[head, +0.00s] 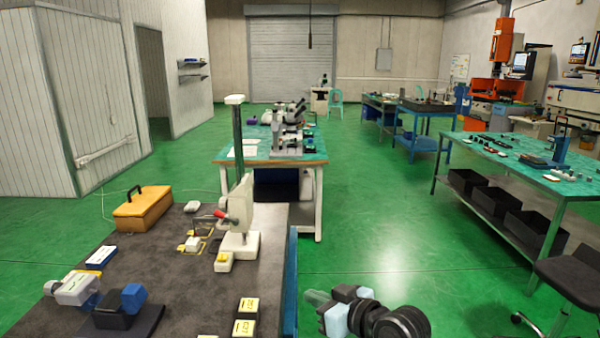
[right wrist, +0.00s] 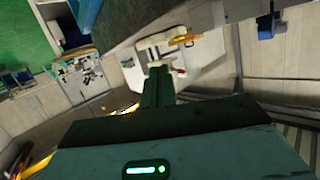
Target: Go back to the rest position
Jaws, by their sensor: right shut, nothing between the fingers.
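My right gripper (head: 318,298) is in the lower middle of the head view, with pale, translucent fingertips pointing left. It is shut and empty. It hangs over the green floor, to the right of the dark worktable (head: 190,275), and touches nothing that I can see. My left gripper cannot be made out in the head view. In the right wrist view the picture is turned over, and a dark green body with a lit strip fills the bottom; the fingertips cannot be clearly told there.
A white press with a dark column (head: 238,215) stands on the dark table's right side. A stool (head: 570,285) and workbench (head: 520,160) stand right. Green floor between is clear.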

